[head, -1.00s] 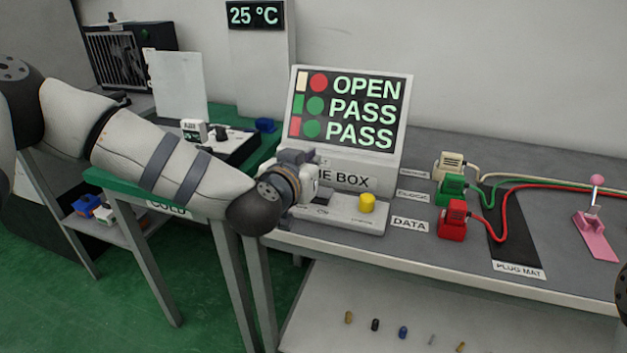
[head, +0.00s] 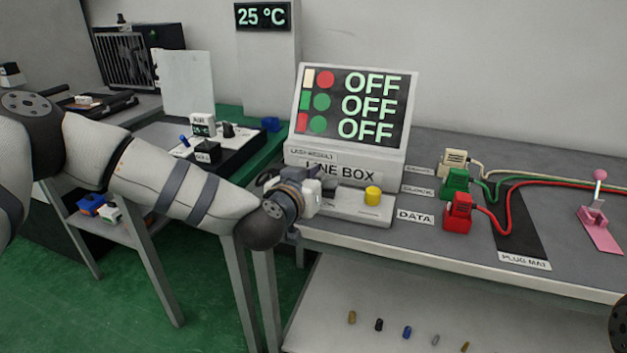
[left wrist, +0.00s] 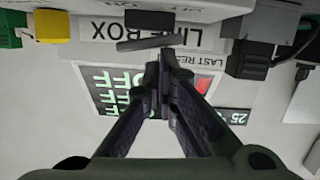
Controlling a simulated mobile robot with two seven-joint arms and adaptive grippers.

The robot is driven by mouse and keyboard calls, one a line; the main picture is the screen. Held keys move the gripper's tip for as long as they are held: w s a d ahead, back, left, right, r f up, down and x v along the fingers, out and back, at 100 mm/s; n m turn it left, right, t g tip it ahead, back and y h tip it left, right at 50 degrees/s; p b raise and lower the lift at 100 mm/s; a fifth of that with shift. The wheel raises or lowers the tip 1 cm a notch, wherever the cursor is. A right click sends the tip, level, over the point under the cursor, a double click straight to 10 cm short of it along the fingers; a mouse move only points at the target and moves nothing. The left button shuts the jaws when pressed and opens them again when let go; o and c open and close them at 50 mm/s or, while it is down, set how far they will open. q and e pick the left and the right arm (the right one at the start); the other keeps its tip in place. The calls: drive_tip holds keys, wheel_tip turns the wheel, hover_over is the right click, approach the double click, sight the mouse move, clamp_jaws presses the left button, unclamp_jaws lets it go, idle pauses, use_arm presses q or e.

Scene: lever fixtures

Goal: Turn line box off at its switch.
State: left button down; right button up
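The line box (head: 345,172) stands on the grey table, with its name plate below a sloped screen (head: 352,105). The screen reads OFF on all three rows. A yellow button (head: 372,196) sits on the base at the front. My left gripper (left wrist: 164,62) is at the left front of the box; in the head view its wrist hides that part of the base. In the left wrist view the fingers meet at their tips, just by a dark grey bar (left wrist: 150,43), seemingly the switch lever. I cannot tell whether they touch it. My right gripper is out of view.
White, green and red plugs (head: 458,212) with cables stand right of the box by the black plug mat (head: 518,235). A pink lever fixture (head: 598,228) is farther right. Another box with a dark base (head: 240,150) stands on the green table at left.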

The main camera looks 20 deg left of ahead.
use_arm(q)
drive_tip(key=shift+w+r, duration=0.1)
drive_tip(key=shift+r, duration=0.15)
drive_tip(key=shift+w+r+p, duration=0.45)
drive_tip(key=shift+w+r, duration=0.05)
drive_tip(key=shift+r, duration=0.15)
wheel_tip(320, 180, up, 5)
drive_tip(key=s+p, duration=0.1)
drive_tip(key=p, duration=0.1)
drive_tip(key=s+a, duration=0.1)
drive_tip(key=s, duration=0.8)
drive_tip(key=shift+s+a+f+p, duration=0.15)
drive_tip(key=shift+s+a+p, duration=0.2)
drive_tip(key=shift+p, duration=0.1)
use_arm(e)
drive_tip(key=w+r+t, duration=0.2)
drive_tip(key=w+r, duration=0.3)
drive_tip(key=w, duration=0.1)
